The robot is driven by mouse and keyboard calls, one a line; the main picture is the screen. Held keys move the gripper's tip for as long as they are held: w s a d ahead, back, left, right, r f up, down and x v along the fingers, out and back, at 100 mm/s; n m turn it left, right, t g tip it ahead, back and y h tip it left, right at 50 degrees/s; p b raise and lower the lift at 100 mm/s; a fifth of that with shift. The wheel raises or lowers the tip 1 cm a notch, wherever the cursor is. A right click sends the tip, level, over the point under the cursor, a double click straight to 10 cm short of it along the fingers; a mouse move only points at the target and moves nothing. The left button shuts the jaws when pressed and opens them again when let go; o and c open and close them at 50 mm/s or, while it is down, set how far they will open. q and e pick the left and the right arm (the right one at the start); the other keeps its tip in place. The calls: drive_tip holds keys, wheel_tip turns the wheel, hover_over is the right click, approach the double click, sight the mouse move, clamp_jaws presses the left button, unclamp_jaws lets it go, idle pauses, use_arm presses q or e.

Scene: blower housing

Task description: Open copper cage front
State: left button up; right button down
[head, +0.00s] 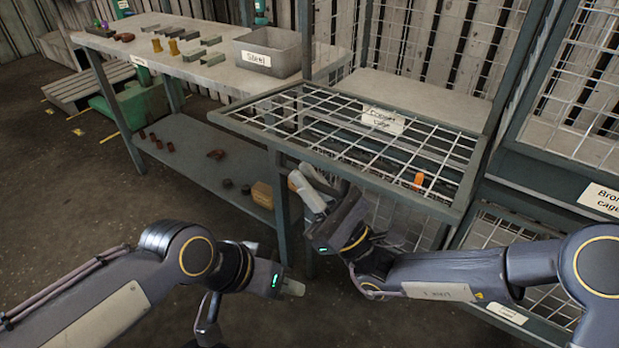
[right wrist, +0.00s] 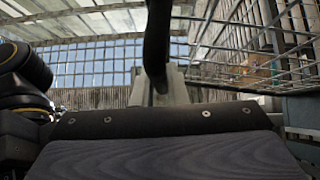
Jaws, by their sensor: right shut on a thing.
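The copper cage front (head: 462,205) is a grey-framed wire mesh panel with a "Copper cage" label (head: 382,121). In the head view it juts out from the cage, raised and close to level. My right gripper (head: 308,186) is at its near edge, shut on it; the exact contact is hard to see. In the right wrist view a dark bar (right wrist: 158,45) runs down to the fingers (right wrist: 165,88), with mesh above and beyond. My left gripper (head: 292,287) is low, apart from the panel; its jaw opening cannot be made out.
A bench (head: 215,72) at the left holds a grey "Steel" bin (head: 268,53) and small metal parts. Its lower shelf (head: 195,150) bears dark red and black pieces. An orange piece (head: 418,181) shows at the mesh. A bronze cage (head: 585,190) stands at the right.

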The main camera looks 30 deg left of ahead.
drive_tip(key=shift+r+m+t+p, duration=0.4)
drive_tip(key=shift+r+m+t, duration=0.25)
drive_tip(key=shift+r, duration=0.2)
drive_tip(key=c, duration=1.5)
unclamp_jaws()
drive_tip(key=shift+o, duration=0.2)
drive_tip(key=shift+d+f, duration=0.1)
drive_tip(key=shift+f, duration=0.05)
drive_tip(key=shift+d+f, duration=0.25)
drive_tip(key=shift+f, duration=0.05)
drive_tip(key=v, duration=0.7)
drive_tip(key=shift+r, duration=0.1)
